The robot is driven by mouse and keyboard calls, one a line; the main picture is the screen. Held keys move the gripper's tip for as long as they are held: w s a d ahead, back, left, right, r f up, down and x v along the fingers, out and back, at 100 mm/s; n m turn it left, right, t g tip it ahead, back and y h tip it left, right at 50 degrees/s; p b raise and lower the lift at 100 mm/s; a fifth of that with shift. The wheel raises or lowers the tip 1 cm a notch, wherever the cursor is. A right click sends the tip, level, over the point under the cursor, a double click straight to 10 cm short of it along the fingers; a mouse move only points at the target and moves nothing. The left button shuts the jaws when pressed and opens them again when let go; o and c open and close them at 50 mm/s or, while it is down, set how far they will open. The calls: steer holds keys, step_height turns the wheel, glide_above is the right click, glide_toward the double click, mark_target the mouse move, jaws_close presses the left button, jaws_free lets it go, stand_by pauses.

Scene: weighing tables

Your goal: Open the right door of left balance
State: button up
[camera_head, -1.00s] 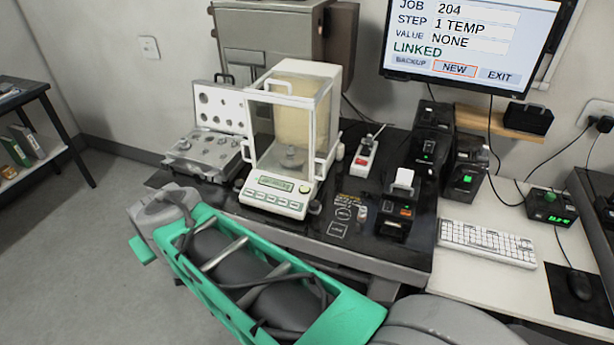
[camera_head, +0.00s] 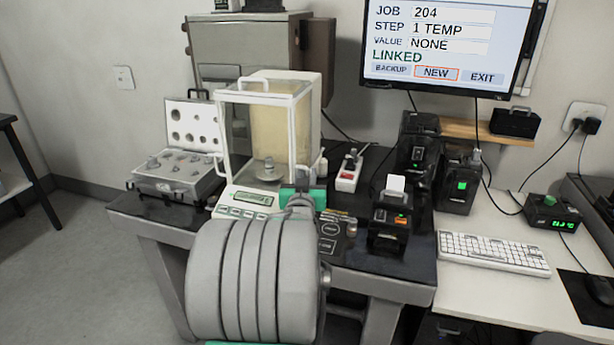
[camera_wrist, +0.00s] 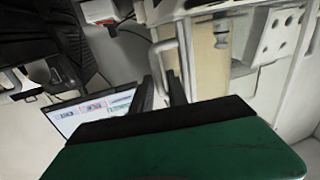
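The left balance (camera_head: 228,150) is a white-framed glass draft shield with a pan inside and a keypad base in front. Its right door (camera_head: 305,135) looks shut in the head view. In the wrist view, the pale bar handle (camera_wrist: 183,58) stands out from the balance. My gripper (camera_wrist: 161,78) shows there as two dark fingers beyond my green hand, with a gap between them. Part of the handle shows in or behind that gap; I cannot tell whether they touch.
An open weight case (camera_head: 178,180) stands left of the balance. A monitor (camera_head: 450,40) hangs behind; a keyboard (camera_head: 493,252) lies further right.

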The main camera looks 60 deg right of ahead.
steer(key=shift+w+d, duration=0.1)
steer(key=shift+d, duration=0.15)
steer(key=shift+c, duration=0.5)
jaws_close()
stand_by(0.8)
